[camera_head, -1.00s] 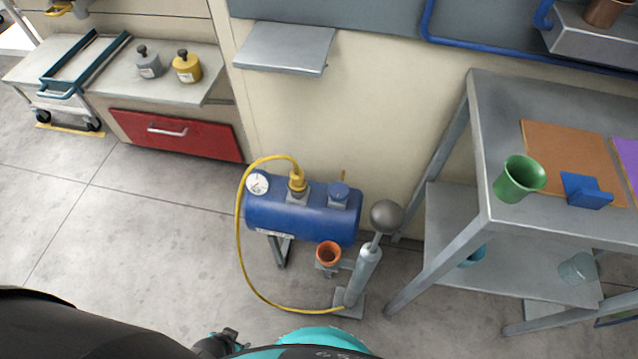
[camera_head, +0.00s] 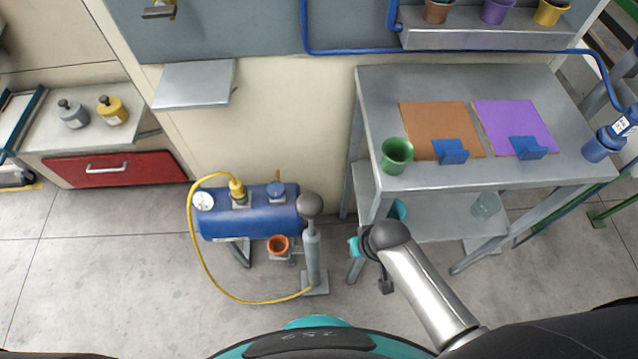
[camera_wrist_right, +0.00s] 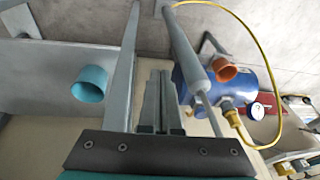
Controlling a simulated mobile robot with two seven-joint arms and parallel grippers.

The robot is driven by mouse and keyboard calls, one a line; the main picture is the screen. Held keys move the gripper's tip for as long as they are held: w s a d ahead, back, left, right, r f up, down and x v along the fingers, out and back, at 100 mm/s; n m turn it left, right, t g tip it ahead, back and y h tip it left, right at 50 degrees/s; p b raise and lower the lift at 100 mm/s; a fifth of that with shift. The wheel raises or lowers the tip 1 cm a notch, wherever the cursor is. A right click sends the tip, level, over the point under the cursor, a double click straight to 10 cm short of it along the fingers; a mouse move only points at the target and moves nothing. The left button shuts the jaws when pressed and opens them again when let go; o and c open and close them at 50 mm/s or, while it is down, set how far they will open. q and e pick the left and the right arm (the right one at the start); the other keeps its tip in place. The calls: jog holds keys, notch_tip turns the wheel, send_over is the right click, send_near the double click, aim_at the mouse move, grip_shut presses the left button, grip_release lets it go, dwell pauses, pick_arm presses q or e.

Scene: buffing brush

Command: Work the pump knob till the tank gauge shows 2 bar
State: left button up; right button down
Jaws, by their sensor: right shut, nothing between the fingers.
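The pump (camera_head: 312,260) stands upright on the floor in front of the blue tank (camera_head: 245,222). Its grey ball knob (camera_head: 310,205) sits on top, with nothing holding it. The tank's white gauge (camera_head: 204,200) is at its left end; the needle is too small to read. The gauge also shows in the right wrist view (camera_wrist_right: 258,108), along with the pump barrel (camera_wrist_right: 186,45) and rod (camera_wrist_right: 211,118); the knob is hidden there. My right gripper (camera_wrist_right: 161,75) is shut and empty, right of the pump and apart from it. My left gripper is out of view.
A yellow hose (camera_head: 205,275) loops from the tank to the pump foot. An orange cup (camera_head: 278,244) stands between tank and pump. A grey table (camera_head: 375,90) with a green cup (camera_head: 397,155) is close on the right. A wall shelf (camera_head: 195,84) hangs above the tank.

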jog(key=w+a+r+p, duration=0.3)
jog(key=a+r, duration=0.1)
jog(key=r, duration=0.7)
notch_tip(320, 180, up, 19)
jog(key=g+h+p, duration=0.1)
jog(key=g+p, duration=0.2)
jog(key=p, duration=0.2)
send_over(309, 202)
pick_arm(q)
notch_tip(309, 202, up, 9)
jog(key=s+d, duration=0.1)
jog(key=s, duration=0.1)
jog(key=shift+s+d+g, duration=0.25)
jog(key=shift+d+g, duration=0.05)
pick_arm(e)
jog(key=shift+f+m, duration=0.1)
jog(key=shift+m, duration=0.3)
pick_arm(q)
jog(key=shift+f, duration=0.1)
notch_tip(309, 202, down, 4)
jog(key=b, duration=0.4)
pick_arm(e)
notch_tip(309, 202, down, 14)
jog(key=shift+f, duration=0.1)
